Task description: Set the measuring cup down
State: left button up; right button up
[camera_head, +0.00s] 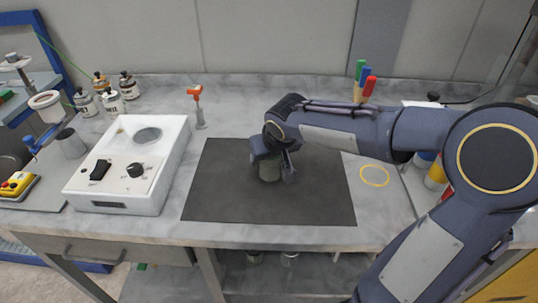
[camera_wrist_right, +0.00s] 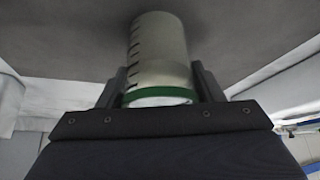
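The measuring cup (camera_wrist_right: 160,55) is a grey-beige cylinder with dark graduation marks and a green band near the gripper. My right gripper (camera_wrist_right: 160,88) has one finger on each side of it, close against its wall. In the head view the cup (camera_head: 269,171) is upright between the fingers of my right gripper (camera_head: 272,172), over the dark mat (camera_head: 215,190). The gripper and wrist hide its upper part. I cannot tell whether its base touches the mat. My left gripper is not in view.
A white device with a round well and knob (camera_head: 150,185) stands left of the mat. An orange-topped tool (camera_head: 197,105) stands behind it. Several small bottles (camera_head: 112,100) are at the back left. A yellow ring (camera_head: 375,176) marks the table right of the mat. The mat's front is clear.

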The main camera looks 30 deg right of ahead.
jog(key=shift+o, duration=1.1)
jog(key=shift+r, duration=0.2)
jog(key=shift+s+r, duration=0.1)
jog(key=shift+r, duration=0.25)
jog(key=p+v, duration=0.1)
jog(key=v, duration=1)
jog(key=s+a+f+y+p, duration=0.2)
jog(key=s+a+f, duration=0.1)
jog(key=s, duration=0.5)
jog(key=s+a+f+y+p, duration=0.2)
jog(key=s+a+f, duration=0.1)
jog(key=s, duration=0.6)
jog(key=shift+s+a+f+y, duration=0.3)
jog(key=shift+f+y, duration=0.1)
jog(key=shift+f, duration=0.2)
